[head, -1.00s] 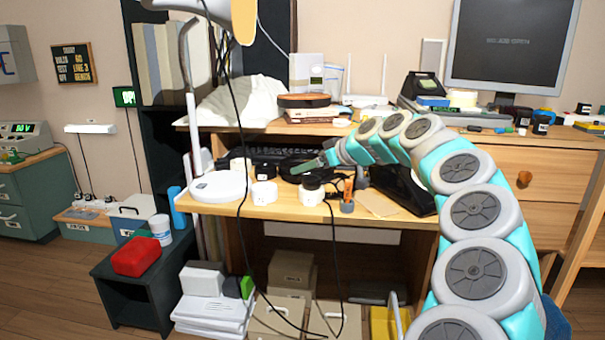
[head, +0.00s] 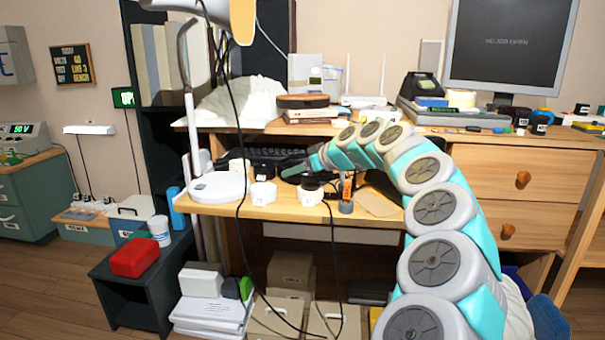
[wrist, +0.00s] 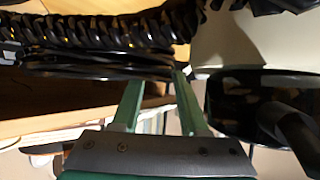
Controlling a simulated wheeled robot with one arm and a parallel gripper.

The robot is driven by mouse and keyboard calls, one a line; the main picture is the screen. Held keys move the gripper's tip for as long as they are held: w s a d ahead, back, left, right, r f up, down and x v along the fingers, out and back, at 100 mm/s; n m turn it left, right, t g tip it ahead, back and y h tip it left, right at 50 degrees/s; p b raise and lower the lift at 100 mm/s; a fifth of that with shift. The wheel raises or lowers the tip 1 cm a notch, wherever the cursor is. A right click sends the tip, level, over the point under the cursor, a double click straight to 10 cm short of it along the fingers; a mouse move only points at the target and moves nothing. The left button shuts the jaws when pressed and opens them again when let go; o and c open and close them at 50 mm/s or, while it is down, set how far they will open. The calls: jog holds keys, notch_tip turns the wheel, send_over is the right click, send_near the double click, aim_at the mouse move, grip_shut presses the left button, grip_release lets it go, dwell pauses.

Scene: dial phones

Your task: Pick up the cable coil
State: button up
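My gripper (head: 290,168) reaches over the wooden desk in the head view, its green fingers low over dark items. In the wrist view my gripper (wrist: 158,80) has its two green fingers apart. A flat bundle of black cable loops, which looks like the cable coil (wrist: 90,65), lies just beyond the fingertips and to their left. Its right end is near the fingertips; I cannot tell whether they touch it. In the head view the coil is hard to pick out among black things near the fingers.
A thick, ribbed black cord (wrist: 95,33) runs behind the loops in the wrist view. A thin black cable hangs in front of the desk. A monitor (head: 512,45) stands on the upper shelf.

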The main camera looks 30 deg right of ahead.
grip_shut()
jog(key=shift+a, duration=0.1)
dwell(0.5)
